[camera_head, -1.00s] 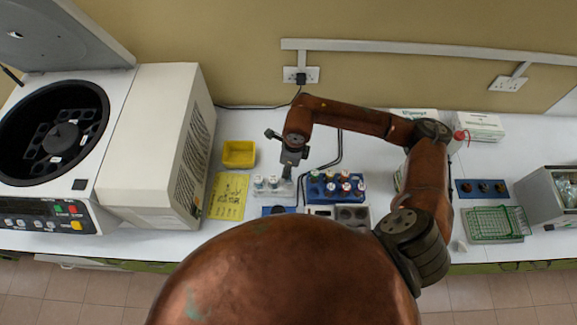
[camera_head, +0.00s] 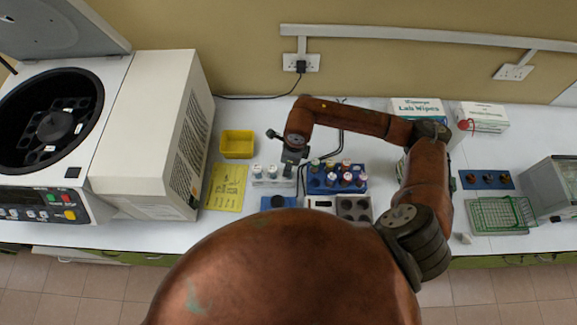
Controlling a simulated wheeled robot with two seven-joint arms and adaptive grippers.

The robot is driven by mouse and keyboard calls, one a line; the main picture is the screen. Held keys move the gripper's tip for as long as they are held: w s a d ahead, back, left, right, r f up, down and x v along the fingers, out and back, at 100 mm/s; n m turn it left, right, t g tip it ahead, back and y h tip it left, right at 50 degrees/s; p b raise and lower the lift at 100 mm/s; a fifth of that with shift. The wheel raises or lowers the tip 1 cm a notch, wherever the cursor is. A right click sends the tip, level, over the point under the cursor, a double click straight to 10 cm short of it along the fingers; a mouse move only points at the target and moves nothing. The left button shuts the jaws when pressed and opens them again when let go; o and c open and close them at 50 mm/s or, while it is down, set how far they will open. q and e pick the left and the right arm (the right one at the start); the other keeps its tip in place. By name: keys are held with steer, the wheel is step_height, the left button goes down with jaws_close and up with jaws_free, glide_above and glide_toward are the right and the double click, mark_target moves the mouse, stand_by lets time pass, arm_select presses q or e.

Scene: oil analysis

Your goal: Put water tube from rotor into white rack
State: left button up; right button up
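The white rack (camera_head: 270,183) stands on the bench in the middle and holds small tubes with pale caps; at least two show. My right gripper (camera_head: 288,169) points down at the rack's right end. It is small and dark here, and I cannot tell whether its fingers are apart or whether it holds a tube. The black rotor (camera_head: 54,126) sits in the open centrifuge (camera_head: 145,130) at the left, with dark slots and small white marks; I cannot make out a water tube in it. My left gripper is not in view.
A blue rack (camera_head: 337,187) with several capped tubes stands just right of the white rack. A yellow bin (camera_head: 237,144) and yellow sheet (camera_head: 227,188) lie left. A grey block (camera_head: 354,209) is in front, and a green rack (camera_head: 494,216) at the right.

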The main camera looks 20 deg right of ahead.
steer(key=o, duration=1)
steer(key=shift+o, duration=0.2)
step_height(320, 180, up, 12)
steer(key=s+d, duration=0.1)
